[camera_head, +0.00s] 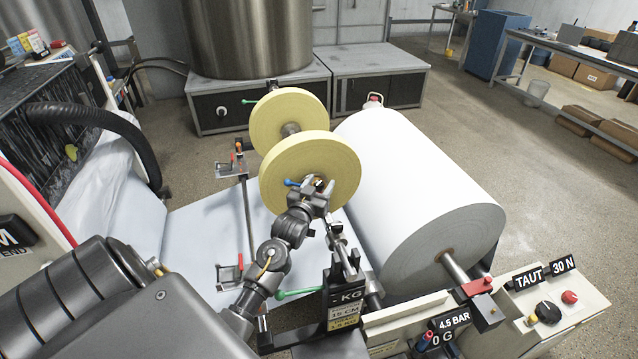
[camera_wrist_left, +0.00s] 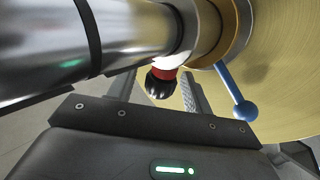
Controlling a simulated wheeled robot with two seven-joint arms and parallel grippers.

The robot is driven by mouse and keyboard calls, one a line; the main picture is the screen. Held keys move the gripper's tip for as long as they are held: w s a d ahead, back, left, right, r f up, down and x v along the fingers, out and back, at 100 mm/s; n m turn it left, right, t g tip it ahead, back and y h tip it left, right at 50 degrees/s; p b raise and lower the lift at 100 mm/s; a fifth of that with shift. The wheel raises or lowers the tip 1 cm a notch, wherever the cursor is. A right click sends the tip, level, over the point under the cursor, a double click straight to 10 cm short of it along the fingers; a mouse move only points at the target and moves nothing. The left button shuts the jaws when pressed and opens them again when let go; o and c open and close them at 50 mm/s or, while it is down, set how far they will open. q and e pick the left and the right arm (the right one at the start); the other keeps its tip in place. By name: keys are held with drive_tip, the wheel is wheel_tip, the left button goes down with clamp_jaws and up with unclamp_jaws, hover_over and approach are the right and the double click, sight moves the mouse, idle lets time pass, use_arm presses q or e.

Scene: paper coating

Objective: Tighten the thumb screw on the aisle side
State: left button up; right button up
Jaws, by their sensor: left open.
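The thumb screw (camera_wrist_left: 160,84), a dark ribbed knob with a red collar, shows in the left wrist view below the metal shaft. It appears between the two fingers of my left gripper (camera_wrist_left: 158,78), which is open. I cannot tell whether the fingers touch it. In the head view my left gripper (camera_head: 316,188) is at the near face of the front yellow roll (camera_head: 330,155), by the blue lever (camera_head: 292,182). The thumb screw is not clear there. The blue lever's ball end (camera_wrist_left: 243,110) is right of the fingers in the wrist view. My right gripper is not in view.
A large white paper roll (camera_head: 415,190) lies right of the yellow rolls. A black weight label block (camera_head: 343,300) and a green-handled lever (camera_head: 298,292) stand close below my left wrist. A control box (camera_head: 550,310) is at lower right. The aisle floor (camera_head: 560,190) is clear.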

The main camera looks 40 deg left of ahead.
use_arm(q)
drive_tip(key=shift+c, duration=0.2)
drive_tip(key=c, duration=0.9)
drive_tip(key=m+h, duration=0.2)
drive_tip(key=h, duration=0.1)
drive_tip(key=shift+a+r+m+t+h, duration=0.1)
drive_tip(key=shift+a+m+t+h, duration=0.05)
drive_tip(key=shift+m+t+h, duration=0.2)
drive_tip(key=shift+m+h, duration=1.05)
drive_tip(key=shift+h, duration=0.8)
drive_tip(key=o, duration=0.9)
drive_tip(key=shift+d, duration=0.2)
drive_tip(key=shift+o, duration=0.2)
